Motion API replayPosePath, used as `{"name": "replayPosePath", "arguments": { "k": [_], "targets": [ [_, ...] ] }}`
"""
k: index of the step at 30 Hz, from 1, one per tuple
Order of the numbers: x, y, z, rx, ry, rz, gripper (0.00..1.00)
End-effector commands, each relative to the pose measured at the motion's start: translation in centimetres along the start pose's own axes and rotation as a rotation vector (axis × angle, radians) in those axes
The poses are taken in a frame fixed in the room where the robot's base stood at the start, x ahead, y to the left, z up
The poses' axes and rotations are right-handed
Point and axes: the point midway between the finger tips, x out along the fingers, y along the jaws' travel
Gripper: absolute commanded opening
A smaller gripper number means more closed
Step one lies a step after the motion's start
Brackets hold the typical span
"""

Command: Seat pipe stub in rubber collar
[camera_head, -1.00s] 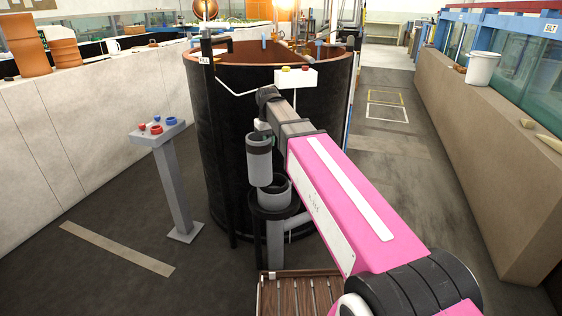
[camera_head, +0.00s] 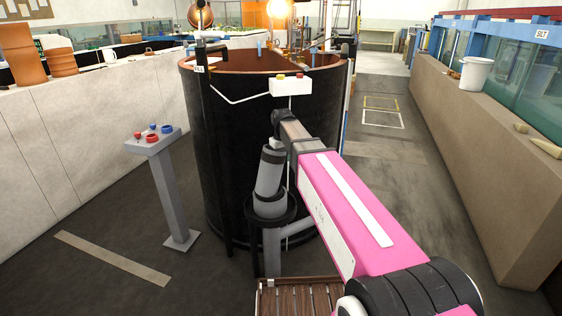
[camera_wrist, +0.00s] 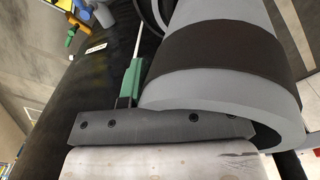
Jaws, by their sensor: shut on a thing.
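The pipe stub (camera_head: 270,172) is a grey cylinder with a dark band near its top. It leans, with its top to the right and its lower end at the mouth of the black rubber collar (camera_head: 250,218). I cannot tell how far the lower end is inside or whether it rests on the rim. My gripper (camera_head: 275,144) is shut on the stub's upper end, partly hidden by my arm. In the wrist view, the stub (camera_wrist: 225,52) fills the upper right, and a green finger (camera_wrist: 130,80) is against its rim. The collar is not clearly visible there.
The collar sits on a grey standing pipe (camera_head: 272,252) in front of a big black tank (camera_head: 225,130). A pedestal with red and blue knobs (camera_head: 153,140) stands to the left. A wooden slatted platform (camera_head: 295,298) lies below. The floor on the left is open.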

Motion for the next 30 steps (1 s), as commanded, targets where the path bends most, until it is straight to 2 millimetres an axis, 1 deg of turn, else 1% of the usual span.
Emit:
{"name": "replayPosePath", "arguments": {
  "k": [1, 2, 3, 4, 14, 19, 23, 30],
  "targets": [
    [1.4, -1.2, 0.2, 0.004, 0.002, -0.02, 0.0],
    [1.4, -1.3, 0.2, 0.004, 0.002, -0.02, 0.0],
    [1.4, -1.3, 0.3, 0.003, 0.002, -0.02, 0.27],
    [1.4, -1.4, 0.3, 0.003, 0.001, -0.02, 0.33],
    [1.4, -1.5, 0.8, 0.0, -0.011, -0.022, 0.33],
    [0.6, -1.5, 0.8, -0.003, -0.009, -0.022, 0.33],
    [-1.1, -1.4, 0.8, -0.004, -0.008, -0.022, 0.33],
    [-5.5, -1.0, 0.4, -0.001, -0.003, -0.018, 0.33]
  ]
}}
